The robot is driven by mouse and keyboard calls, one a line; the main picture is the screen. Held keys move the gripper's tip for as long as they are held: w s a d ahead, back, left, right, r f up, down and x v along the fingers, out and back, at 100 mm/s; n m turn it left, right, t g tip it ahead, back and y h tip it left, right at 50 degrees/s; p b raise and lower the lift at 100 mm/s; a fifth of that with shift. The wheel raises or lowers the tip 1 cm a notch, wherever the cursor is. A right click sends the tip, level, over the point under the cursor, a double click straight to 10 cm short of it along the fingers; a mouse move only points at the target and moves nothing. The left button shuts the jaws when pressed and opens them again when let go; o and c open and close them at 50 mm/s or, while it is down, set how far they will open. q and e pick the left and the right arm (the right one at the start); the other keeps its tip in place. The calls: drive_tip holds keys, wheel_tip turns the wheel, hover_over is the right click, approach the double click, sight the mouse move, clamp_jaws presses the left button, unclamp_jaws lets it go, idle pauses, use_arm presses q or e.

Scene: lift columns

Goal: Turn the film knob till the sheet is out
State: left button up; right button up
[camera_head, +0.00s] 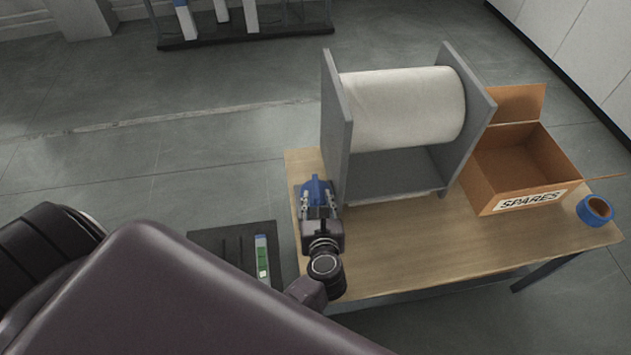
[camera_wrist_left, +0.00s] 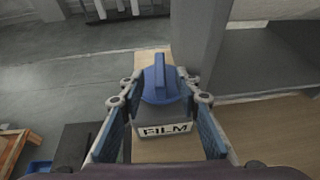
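The film knob (camera_head: 315,187) is blue with a raised grip bar. It also shows in the left wrist view (camera_wrist_left: 160,82), on a grey box with a FILM label (camera_wrist_left: 166,130). My left gripper (camera_head: 319,196) is at the knob. In the left wrist view its blue-padded fingers (camera_wrist_left: 158,100) stand apart on either side of the knob, with gaps visible, so it looks open. The white film roll (camera_head: 402,105) sits between two grey end plates of a stand. A thin pale strip (camera_head: 395,197) shows at the stand's front base; I cannot tell whether it is film. My right gripper is out of view.
The stand is on a wooden table (camera_head: 420,250). An open cardboard SPARES box (camera_head: 483,180) and a blue tape roll (camera_head: 594,210) are at the right. A dark slotted panel (camera_head: 222,240) with a green-and-white piece (camera_head: 262,255) is left of the table. The table's front middle is clear.

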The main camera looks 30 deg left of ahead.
sight(316, 188)
use_arm(q)
drive_tip(key=x, duration=0.6)
drive_tip(key=shift+w+a+p, duration=0.1)
drive_tip(key=shift+w+p, duration=0.1)
drive_tip(key=shift+p, duration=0.1)
clamp_jaws()
